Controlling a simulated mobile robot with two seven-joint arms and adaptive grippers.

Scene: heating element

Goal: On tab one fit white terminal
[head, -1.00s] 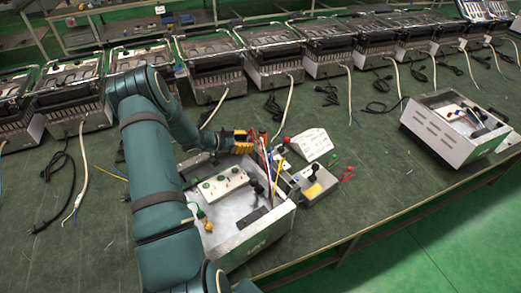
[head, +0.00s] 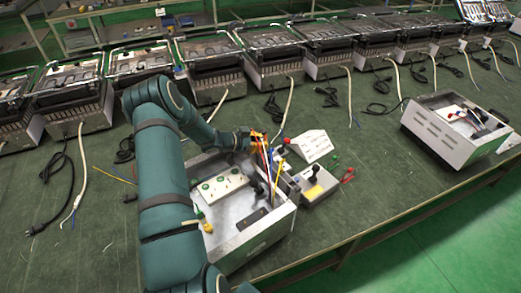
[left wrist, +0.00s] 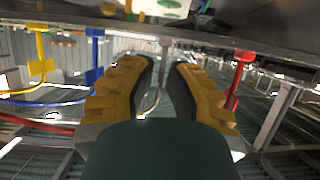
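In the head view my left gripper (head: 258,137), with yellow-orange fingers, is over the far right corner of an open metal box (head: 262,238), beside upright coloured wires (head: 268,160). In the left wrist view its fingers (left wrist: 165,68) stand apart. A white terminal (left wrist: 165,43) on a pale wire (left wrist: 153,100) shows in the gap, just beyond the fingertips; no grip on it is visible. Yellow (left wrist: 40,66), blue (left wrist: 94,70) and red (left wrist: 242,70) terminals stand to either side. I cannot make out tab one. My right gripper is not in view.
A white block (head: 220,186) with green parts lies in the box. A small grey unit (head: 318,187) and a white wedge-shaped cover (head: 311,145) stand to its right. Another open box (head: 450,135) is farther right. A row of heaters (head: 270,60) with cables lines the back.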

